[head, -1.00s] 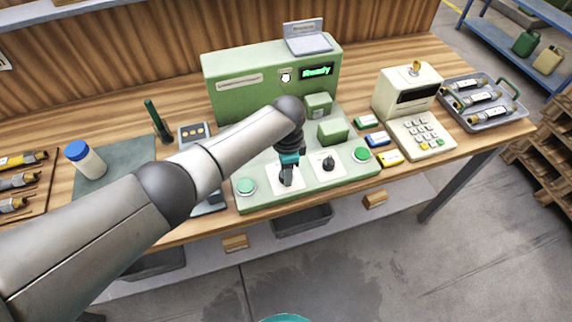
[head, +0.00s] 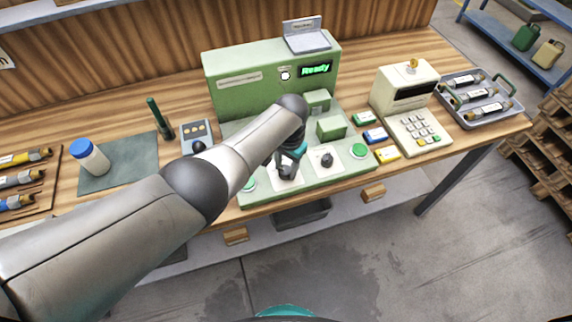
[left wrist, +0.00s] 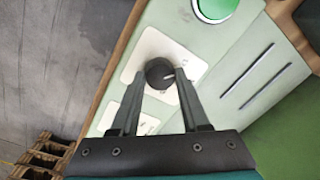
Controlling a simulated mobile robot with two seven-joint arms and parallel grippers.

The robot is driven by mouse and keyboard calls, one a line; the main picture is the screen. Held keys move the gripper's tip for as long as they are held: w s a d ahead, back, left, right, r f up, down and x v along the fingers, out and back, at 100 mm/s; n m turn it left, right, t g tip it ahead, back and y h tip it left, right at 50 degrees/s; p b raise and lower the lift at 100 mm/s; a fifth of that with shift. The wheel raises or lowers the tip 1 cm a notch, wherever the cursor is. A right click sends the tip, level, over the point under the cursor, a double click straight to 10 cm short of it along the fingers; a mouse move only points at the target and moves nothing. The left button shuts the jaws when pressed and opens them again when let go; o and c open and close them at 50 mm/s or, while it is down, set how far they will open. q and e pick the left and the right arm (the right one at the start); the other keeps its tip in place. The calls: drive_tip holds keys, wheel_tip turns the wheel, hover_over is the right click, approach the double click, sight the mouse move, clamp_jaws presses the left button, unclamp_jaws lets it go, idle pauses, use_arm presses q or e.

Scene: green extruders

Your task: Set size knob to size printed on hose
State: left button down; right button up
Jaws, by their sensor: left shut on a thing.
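The green machine (head: 240,90) stands on the bench with a lit "Ready" display (head: 315,69). Its front deck carries two dark knobs on white dial plates. My left gripper (head: 286,172) is shut on the left knob, which shows in the left wrist view (left wrist: 159,72) between the fingertips, with a white pointer mark towards the right. The dial print is too small to read. The right knob (head: 327,159) stands free. Hoses with labels lie in the grey tray (head: 468,122) at the right and at the far left (head: 22,179); their print is unreadable. My right gripper is not in view.
Green buttons (head: 359,151) sit at both ends of the deck. A keypad device (head: 420,130) and small coloured boxes (head: 375,135) stand to the right. A white bottle with a blue lid (head: 90,158) stands on a mat at the left.

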sight(287, 170)
use_arm(q)
drive_tip(key=shift+n, duration=0.3)
drive_tip(key=shift+c, duration=2)
unclamp_jaws()
drive_tip(key=shift+r, duration=0.1)
wheel_tip(287, 170, up, 6)
drive_tip(key=p, duration=0.3)
drive_tip(key=shift+d, duration=0.15)
wheel_tip(287, 170, up, 9)
drive_tip(key=p, duration=0.1)
drive_tip(key=shift+s+d+p, duration=0.2)
drive_tip(key=shift+p, duration=0.2)
